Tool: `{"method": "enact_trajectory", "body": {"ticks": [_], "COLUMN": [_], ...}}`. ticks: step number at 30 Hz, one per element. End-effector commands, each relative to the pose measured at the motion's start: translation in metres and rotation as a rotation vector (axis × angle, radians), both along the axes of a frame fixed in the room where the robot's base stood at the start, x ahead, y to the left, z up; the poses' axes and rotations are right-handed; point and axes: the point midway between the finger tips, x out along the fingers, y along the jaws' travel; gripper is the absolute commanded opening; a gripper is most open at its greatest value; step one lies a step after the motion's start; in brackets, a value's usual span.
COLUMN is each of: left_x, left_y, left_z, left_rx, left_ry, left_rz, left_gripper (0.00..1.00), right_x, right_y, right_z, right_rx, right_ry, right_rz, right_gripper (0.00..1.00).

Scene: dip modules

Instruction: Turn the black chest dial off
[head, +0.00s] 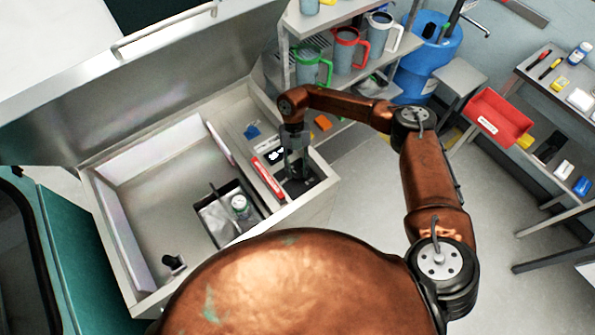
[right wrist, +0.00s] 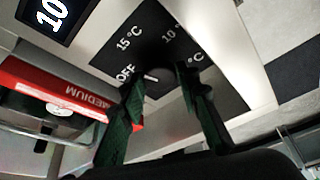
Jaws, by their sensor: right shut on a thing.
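The black chest dial (right wrist: 158,72) sits on a black panel (right wrist: 218,85) printed OFF, 15 °C and 10 °C in the right wrist view. A short pale mark on the dial lies on the side toward OFF. My right gripper (right wrist: 160,84) has its green-black fingertips on both sides of the dial and is shut on it. In the head view my right gripper (head: 296,170) reaches down onto the panel at the chest's right end and hides the dial. My left gripper is not in view.
A red MEDIUM label (head: 268,178) and a lit display (head: 277,153) lie beside the panel. The open chest (head: 165,210) holds a lidded jar (head: 240,206). Mugs (head: 348,50) stand on a shelf behind. A red bin (head: 498,117) is at the right.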

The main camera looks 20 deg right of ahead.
Motion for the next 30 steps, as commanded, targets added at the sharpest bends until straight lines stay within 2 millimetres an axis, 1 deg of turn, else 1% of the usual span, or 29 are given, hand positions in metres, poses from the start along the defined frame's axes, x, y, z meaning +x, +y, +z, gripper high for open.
{"method": "enact_trajectory", "body": {"ticks": [1,15,24,30], "left_x": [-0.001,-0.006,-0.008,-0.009], "left_y": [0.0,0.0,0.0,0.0], "left_z": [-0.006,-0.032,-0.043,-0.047], "left_rx": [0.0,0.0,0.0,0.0], "left_ry": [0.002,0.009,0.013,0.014], "left_rz": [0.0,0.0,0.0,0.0], "left_gripper": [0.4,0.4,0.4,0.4], "right_x": [0.002,0.002,0.001,0.001], "right_y": [0.002,0.004,0.005,0.006], "right_z": [-0.001,-0.001,0.0,0.001], "right_rx": [0.001,0.001,0.0,0.001], "right_ry": [-0.005,-0.007,-0.007,-0.007], "right_rz": [0.043,0.489,0.727,0.832], "right_gripper": [0.06,0.06,0.06,0.06]}}
